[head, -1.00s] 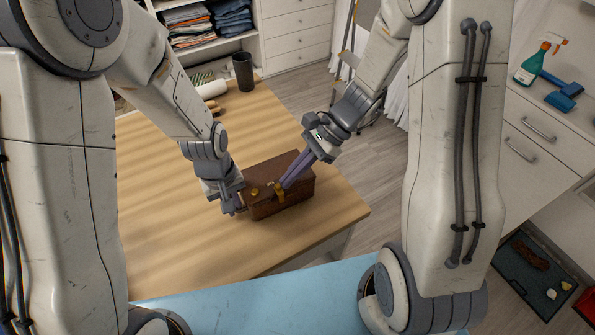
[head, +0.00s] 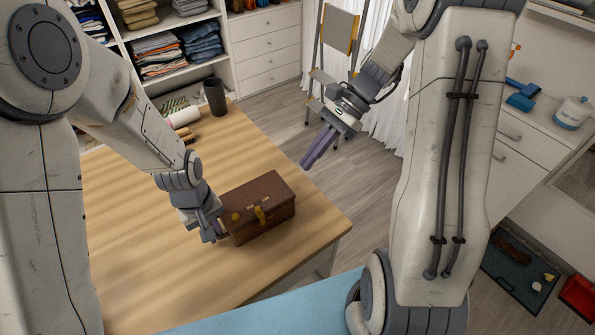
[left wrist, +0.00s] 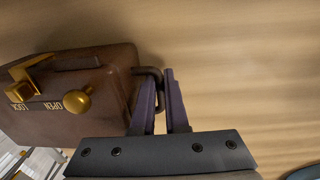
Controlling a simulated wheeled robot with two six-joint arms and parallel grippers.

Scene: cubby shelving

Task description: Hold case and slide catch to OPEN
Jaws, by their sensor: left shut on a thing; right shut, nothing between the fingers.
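The brown case (head: 282,212) stands on the wooden table, with a brass strap-like catch (head: 260,214) and a round brass knob (head: 236,217) on its front. In the left wrist view the case (left wrist: 110,75) shows upside-down LOCK and OPEN lettering. The brass catch (left wrist: 30,75) is beside LOCK, and the knob (left wrist: 78,102) is beside OPEN. My left gripper (head: 219,232) is at the case's left end, its fingers (left wrist: 163,100) shut on the dark side handle (left wrist: 150,73). My right gripper (head: 308,163) is shut and empty, raised beyond the case's right end, clear of it.
The wooden table (head: 150,250) is bare around the case. A dark cup (head: 215,96) and a white roll (head: 184,117) are at its far edge. A ladder (head: 325,60) and shelves with folded clothes stand behind. Cabinets are at the right.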

